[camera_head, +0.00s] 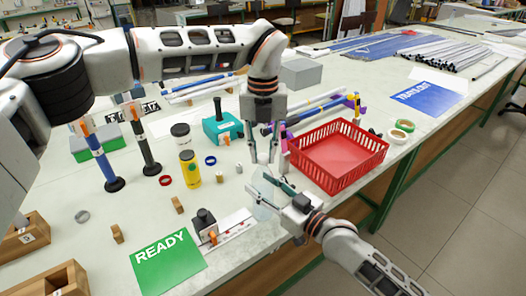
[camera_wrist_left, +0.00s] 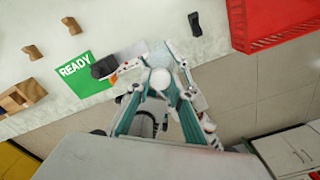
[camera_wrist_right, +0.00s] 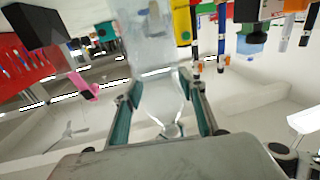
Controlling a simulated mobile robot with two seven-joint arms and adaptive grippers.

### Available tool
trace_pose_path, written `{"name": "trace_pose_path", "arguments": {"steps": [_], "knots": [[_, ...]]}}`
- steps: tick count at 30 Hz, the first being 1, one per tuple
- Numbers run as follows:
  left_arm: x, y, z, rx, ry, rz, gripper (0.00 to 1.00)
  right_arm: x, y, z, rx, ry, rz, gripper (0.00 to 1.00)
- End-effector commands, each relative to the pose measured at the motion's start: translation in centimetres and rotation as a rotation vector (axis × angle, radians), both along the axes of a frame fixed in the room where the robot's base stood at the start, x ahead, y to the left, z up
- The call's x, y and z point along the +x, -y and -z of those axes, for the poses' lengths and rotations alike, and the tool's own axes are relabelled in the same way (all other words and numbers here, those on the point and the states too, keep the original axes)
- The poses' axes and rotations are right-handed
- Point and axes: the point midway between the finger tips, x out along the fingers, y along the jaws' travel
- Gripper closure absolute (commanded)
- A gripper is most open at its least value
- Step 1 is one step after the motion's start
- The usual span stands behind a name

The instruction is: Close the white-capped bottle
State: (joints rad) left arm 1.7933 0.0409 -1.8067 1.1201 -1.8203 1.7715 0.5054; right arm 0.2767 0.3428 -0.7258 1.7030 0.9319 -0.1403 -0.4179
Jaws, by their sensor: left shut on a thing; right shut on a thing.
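A clear, pale bottle (camera_head: 263,205) stands over the front part of the table, below my left gripper. My right gripper (camera_head: 277,188) is shut on its side. In the right wrist view the see-through bottle (camera_wrist_right: 158,85) sits between the fingers (camera_wrist_right: 162,108). My left gripper (camera_head: 266,155) points down just above the bottle's top, shut on a small white cap. In the left wrist view the round white cap (camera_wrist_left: 160,80) shows between the fingertips. Whether the cap touches the bottle's neck is hidden by the fingers.
A red crate (camera_head: 375,143) stands close to the right of both grippers. A black device (camera_head: 205,219) and green READY mat (camera_head: 166,264) lie front left.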

Motion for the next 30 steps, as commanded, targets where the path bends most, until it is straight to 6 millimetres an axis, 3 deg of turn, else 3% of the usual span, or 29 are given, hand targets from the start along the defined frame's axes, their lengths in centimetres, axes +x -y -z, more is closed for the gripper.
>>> {"name": "trace_pose_path", "arguments": {"steps": [13, 18, 19, 20, 30], "knots": [[0.03, -0.02, 0.02, 0.000, 0.001, 0.773, 1.00, 0.00, 0.00, 0.02, 0.000, 0.000, 0.000, 1.00], [0.02, -0.02, 0.04, -0.001, 0.001, 0.783, 1.00, 0.00, 0.00, 0.02, 0.000, 0.000, 0.000, 1.00], [0.02, -0.02, 0.04, -0.001, 0.001, 0.782, 0.71, -0.01, 0.01, 0.02, 0.000, 0.000, 0.000, 1.00], [0.02, -0.01, 0.04, -0.001, 0.001, 0.782, 0.64, -0.01, 0.01, 0.02, 0.000, 0.000, 0.000, 1.00], [0.02, -0.01, 0.01, -0.001, 0.001, 0.780, 0.62, -0.01, 0.01, 0.02, 0.000, 0.000, 0.000, 1.00]]}}
